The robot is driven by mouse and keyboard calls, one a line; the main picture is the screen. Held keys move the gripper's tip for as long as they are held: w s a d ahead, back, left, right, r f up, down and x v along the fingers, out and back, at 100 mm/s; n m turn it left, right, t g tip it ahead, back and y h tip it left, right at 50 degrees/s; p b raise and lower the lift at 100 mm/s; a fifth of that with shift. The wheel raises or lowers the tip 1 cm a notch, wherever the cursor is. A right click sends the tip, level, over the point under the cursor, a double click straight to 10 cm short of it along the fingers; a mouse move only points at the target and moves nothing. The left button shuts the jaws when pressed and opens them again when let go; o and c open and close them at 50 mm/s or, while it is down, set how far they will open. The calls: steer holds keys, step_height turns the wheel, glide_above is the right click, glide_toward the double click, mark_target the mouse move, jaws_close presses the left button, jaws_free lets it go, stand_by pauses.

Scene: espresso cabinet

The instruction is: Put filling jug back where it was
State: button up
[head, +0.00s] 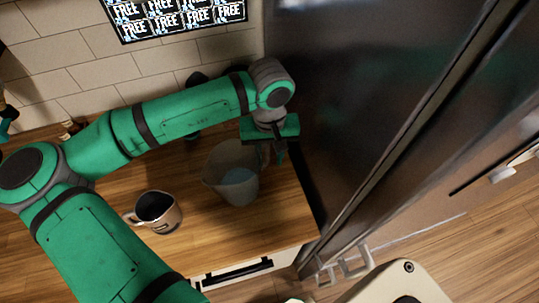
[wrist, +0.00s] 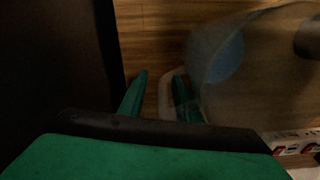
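The filling jug (head: 226,180) is a translucent grey pitcher with blue liquid inside. It stands on the wooden counter near its right end. In the wrist view the jug (wrist: 215,75) is at the right, its pale handle (wrist: 164,98) facing my fingers. My gripper (head: 273,155) is at the jug's handle side, pointing down. In the wrist view my gripper's fingers (wrist: 159,95) are apart. The handle lies between them, with a visible gap to the left finger; the right finger appears inside the handle loop. Contact there is hard to tell.
A dark-filled mug (head: 160,212) stands on the counter (head: 215,235) left of the jug. A tall dark fridge (head: 350,110) rises close at the right of my gripper. A tiled wall (head: 70,65) with a display (head: 175,15) is behind. Bare counter lies in front of the jug.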

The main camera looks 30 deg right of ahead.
steer(key=shift+r, duration=0.1)
step_height(320, 180, up, 12)
steer(key=shift+r, duration=0.1)
stand_by(0.5)
stand_by(0.4)
